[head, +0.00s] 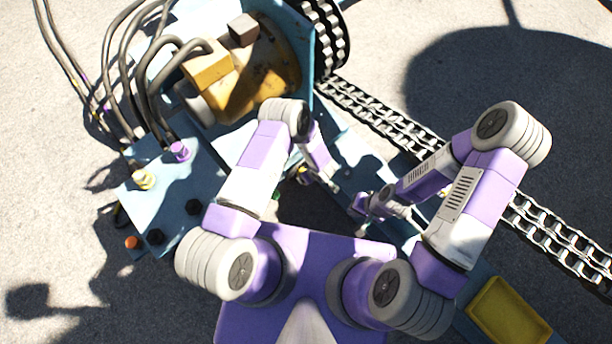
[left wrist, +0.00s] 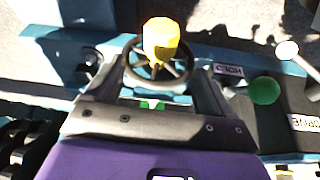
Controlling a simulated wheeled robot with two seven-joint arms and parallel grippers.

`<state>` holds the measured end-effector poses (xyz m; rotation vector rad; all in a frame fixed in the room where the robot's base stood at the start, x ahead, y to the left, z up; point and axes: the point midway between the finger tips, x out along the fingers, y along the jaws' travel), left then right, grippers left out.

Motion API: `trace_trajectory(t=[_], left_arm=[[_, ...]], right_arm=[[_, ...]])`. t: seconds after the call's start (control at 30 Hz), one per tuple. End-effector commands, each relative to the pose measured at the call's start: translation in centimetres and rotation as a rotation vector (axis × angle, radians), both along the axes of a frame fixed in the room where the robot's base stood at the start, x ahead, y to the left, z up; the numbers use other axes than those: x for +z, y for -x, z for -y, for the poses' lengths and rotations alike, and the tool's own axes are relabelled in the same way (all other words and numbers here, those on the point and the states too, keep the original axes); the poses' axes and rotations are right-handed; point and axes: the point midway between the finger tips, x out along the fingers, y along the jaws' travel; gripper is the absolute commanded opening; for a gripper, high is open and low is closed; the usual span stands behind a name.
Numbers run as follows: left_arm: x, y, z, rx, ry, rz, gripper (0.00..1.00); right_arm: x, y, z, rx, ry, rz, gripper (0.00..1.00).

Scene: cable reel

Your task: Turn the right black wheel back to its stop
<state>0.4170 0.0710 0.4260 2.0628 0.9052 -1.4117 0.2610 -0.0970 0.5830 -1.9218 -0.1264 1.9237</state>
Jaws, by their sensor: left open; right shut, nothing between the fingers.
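In the left wrist view a black spoked wheel (left wrist: 155,70) with a yellow knob (left wrist: 160,40) stands ahead of my left gripper (left wrist: 157,82). The gripper is open, with one finger on each side of the wheel's lower part. I cannot tell whether they touch it, or whether this is the right wheel. In the head view the left arm hides most of this spot. My right gripper (head: 362,206) is shut and empty above the blue frame, to the right of the left one.
In the head view a chain (head: 385,122) runs across the right side. A yellow tray (head: 508,312) lies at lower right. Hoses (head: 125,50) arch at upper left.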

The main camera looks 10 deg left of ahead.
Motion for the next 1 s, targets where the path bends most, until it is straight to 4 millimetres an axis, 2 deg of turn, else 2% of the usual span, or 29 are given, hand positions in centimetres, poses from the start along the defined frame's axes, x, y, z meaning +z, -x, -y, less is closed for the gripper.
trace_trajectory(t=[0.03,0.2,0.6,0.77,1.0], left_arm=[[-1.0,-0.1,0.3,0.021,-0.015,0.003,0.83],[-2.3,-0.2,0.5,0.068,-0.038,0.005,0.83],[-7.8,-1.5,-1.3,0.071,-0.038,0.005,0.83],[-8.7,-1.8,-1.6,0.069,-0.037,0.005,0.83],[-8.7,-1.8,-1.7,0.069,-0.037,0.005,0.83]], right_arm=[[-0.5,0.0,0.0,0.000,0.000,0.000,0.00],[-1.0,0.0,0.0,0.001,0.000,0.001,0.00],[-3.6,0.0,0.0,0.001,0.000,0.001,0.00],[-3.9,0.0,0.0,0.000,0.000,0.001,0.00],[-3.9,0.0,0.0,0.001,0.000,0.001,0.00]])
